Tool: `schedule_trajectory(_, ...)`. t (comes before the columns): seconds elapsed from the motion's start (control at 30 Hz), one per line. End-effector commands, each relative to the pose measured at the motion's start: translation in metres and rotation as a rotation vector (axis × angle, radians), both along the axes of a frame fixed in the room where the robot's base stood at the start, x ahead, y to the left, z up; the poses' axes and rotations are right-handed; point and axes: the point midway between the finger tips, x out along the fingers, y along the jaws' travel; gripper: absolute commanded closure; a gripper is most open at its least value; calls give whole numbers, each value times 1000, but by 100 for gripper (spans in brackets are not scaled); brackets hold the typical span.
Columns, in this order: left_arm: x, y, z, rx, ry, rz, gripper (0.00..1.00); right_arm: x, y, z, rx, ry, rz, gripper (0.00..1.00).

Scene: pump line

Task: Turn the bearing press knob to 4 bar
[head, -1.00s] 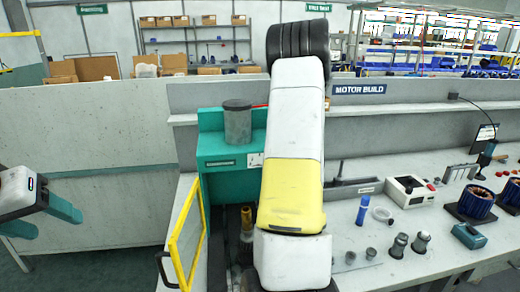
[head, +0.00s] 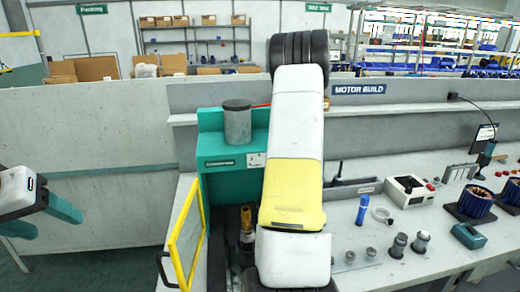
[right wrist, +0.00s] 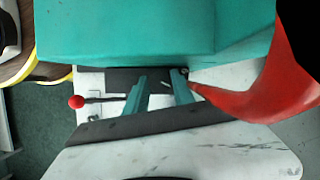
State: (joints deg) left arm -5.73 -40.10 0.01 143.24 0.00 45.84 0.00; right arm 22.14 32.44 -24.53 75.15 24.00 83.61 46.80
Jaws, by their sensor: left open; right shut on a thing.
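The teal press body (head: 225,148) stands at the left end of the bench with a grey cylinder (head: 237,122) on top. My right arm covers its right side and hides the right gripper in the head view. In the right wrist view, the teal fingers of my right gripper (right wrist: 160,78) reach a dark part below the teal body (right wrist: 130,30). They are shut on what seems to be the knob, a dark piece with a small white mark. Its setting cannot be read. My left gripper (head: 55,195) is open and empty at the far left, away from the press.
A yellow-framed guard door (head: 187,240) stands at the press's left. In the right wrist view a red-ball lever (right wrist: 76,102) lies left of the fingers and a large red curved part (right wrist: 270,95) lies right.

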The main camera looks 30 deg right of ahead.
Motion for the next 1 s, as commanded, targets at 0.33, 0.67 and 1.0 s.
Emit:
schedule_trajectory(0.33, 0, 0, 0, 0, 0, 0, 41, 0, 0, 0, -1, 0, -1, 48)
schedule_trajectory(0.67, 0, 0, 0, 0, 0, 0, 41, 0, -1, 2, -1, -1, -2, 48)
schedule_trajectory(1.0, 0, 0, 0, 0, 0, 0, 41, -1, -21, 48, -3, -3, -2, 48)
